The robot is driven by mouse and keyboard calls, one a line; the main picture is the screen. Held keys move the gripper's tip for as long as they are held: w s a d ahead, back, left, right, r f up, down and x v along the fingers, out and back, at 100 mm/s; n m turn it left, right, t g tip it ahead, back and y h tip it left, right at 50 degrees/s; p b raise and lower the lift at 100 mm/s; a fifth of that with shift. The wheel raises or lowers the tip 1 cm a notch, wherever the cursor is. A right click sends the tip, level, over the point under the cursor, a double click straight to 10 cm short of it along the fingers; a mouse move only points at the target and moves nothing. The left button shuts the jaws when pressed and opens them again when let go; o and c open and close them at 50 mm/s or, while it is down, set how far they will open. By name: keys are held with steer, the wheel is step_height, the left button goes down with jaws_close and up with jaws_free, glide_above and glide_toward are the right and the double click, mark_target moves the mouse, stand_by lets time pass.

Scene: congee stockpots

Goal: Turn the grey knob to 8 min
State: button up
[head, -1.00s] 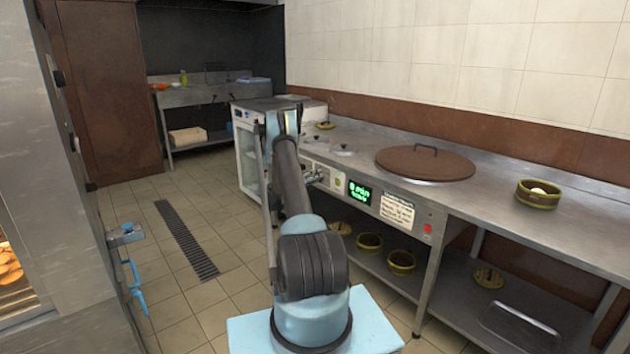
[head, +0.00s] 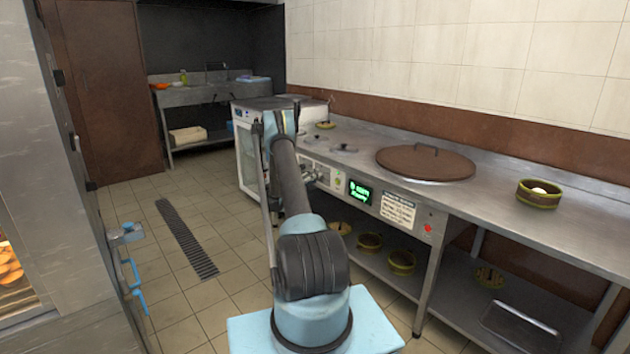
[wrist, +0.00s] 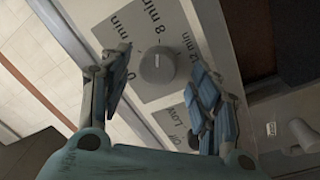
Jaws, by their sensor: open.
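The grey knob (wrist: 157,67) sits on a grey panel in the wrist view, with 0, 8 min and 12 min labels around it. A short pale mark on the knob appears to point up the picture, toward the 8 min label. My gripper (wrist: 161,62) is open, with one finger left of the knob and the other right of it. Gaps show between the fingers and the knob. In the head view my gripper (head: 284,118) is at the far end of my arm, which hides the knob there.
The steel counter (head: 580,228) carries a brown round lid (head: 425,160) and a green-rimmed bowl (head: 538,194). A green display (head: 360,191), too blurred to read surely, and a white notice (head: 398,210) are on its front. Another knob (wrist: 299,137) shows at the wrist view's right.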

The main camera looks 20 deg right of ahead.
steer(key=v, duration=1)
steer(key=shift+f, duration=0.15)
steer(key=shift+a, duration=0.1)
